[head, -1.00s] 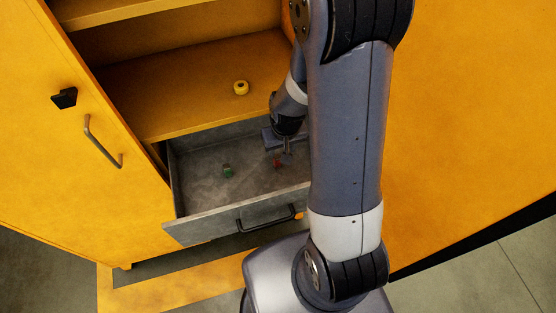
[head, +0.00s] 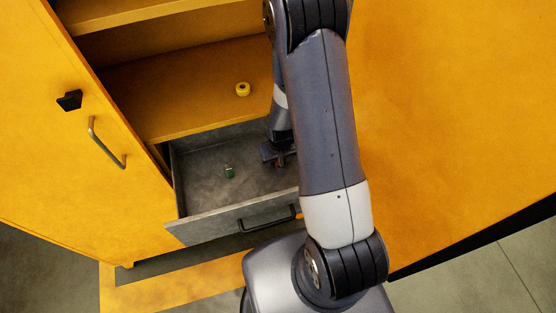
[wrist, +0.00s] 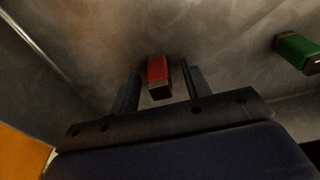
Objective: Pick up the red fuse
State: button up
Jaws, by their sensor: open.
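The red fuse (wrist: 158,75) lies on the grey drawer floor, a small red block with metallic-looking ends. In the wrist view it sits between the two fingers of my gripper (wrist: 160,88), with gaps on both sides. The gripper is open and empty. In the head view my gripper (head: 279,160) is low inside the open drawer (head: 205,190), and only a small bit of red (head: 279,166) shows beneath it. My arm hides the drawer's right part.
A green fuse-like piece (head: 229,171) lies to the left in the drawer; it also shows at the right of the wrist view (wrist: 297,52). A yellow round object (head: 242,89) sits on the shelf above. The drawer walls bound the room around my gripper.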

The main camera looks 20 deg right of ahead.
grip_shut()
dwell(0.5)
